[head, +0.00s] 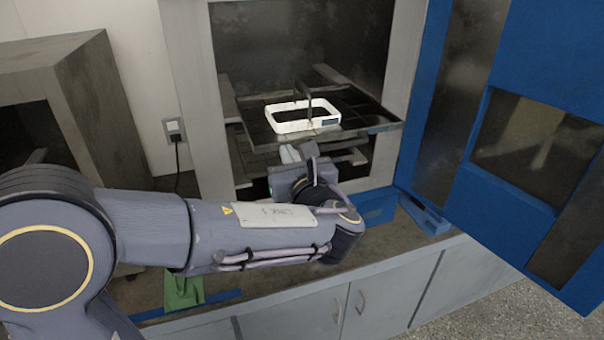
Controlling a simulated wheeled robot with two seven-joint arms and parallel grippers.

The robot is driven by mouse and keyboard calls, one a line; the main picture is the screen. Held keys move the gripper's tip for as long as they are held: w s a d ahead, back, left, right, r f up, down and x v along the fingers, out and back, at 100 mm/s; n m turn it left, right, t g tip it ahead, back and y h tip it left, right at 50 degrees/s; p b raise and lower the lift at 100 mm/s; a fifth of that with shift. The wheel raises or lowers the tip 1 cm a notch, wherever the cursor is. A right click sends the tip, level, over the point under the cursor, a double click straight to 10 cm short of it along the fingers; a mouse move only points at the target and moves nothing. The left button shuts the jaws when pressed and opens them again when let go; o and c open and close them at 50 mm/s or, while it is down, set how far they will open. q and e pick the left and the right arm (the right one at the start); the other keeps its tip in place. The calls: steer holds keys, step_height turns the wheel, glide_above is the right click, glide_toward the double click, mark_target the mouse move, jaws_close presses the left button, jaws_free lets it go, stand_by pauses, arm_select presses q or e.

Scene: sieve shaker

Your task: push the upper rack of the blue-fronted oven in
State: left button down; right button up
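The blue-fronted oven has its door (549,135) swung open to the right. Its upper rack (379,127) sticks out of the chamber toward me. A white rectangular tray-like frame (280,127) with a dark handle rising over it sits on this rack. My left gripper (291,153) is at the rack's front edge, slightly below it in the picture. Its pale fingertips show only partly, and I cannot tell whether they touch the rack or are apart. The wrist hides part of the lower chamber. My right gripper is out of view.
A lower rack (350,156) shows beneath the upper one. A grey box-shaped appliance (85,92) stands at the left, with a wall socket (174,130) beside it. A green object (183,291) lies on the counter below my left arm. Grey cabinets run beneath the counter.

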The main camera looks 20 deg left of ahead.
mark_target(263, 112)
arm_select(q)
steer(key=x, duration=1.9)
steer(key=shift+w+a, duration=0.5)
steer(key=shift+w, duration=0.15)
steer(key=shift+a+r, duration=0.1)
steer(key=shift+r, duration=0.1)
steer(key=shift+r, duration=0.1)
